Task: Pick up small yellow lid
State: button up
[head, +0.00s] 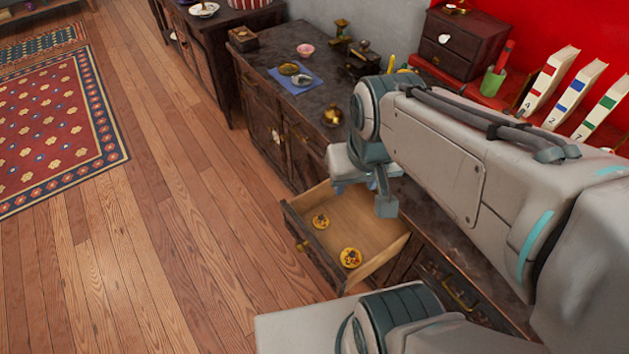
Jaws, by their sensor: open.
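A small yellow lid (320,221) with dark decoration lies in the open wooden drawer (372,221), near its front left corner. A slightly larger yellow lid (350,258) with similar decoration lies in the same drawer, nearer the camera. My gripper (365,197) hangs above the back of the drawer, to the right of and above the small lid in the picture. It is open and nothing shows between its fingers. It is apart from both lids. My arm hides part of the countertop behind it.
The dark cabinet top (290,52) carries a blue cloth (296,82) with small dishes, a pink bowl (305,50) and a brass pot (332,113). Numbered books (548,82) stand at the right. The wooden floor (170,230) left of the drawer is clear.

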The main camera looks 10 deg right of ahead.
aim_at(320, 221)
jog(key=u, duration=1.8)
jog(key=i, duration=0.9)
jog(key=z, duration=2.8)
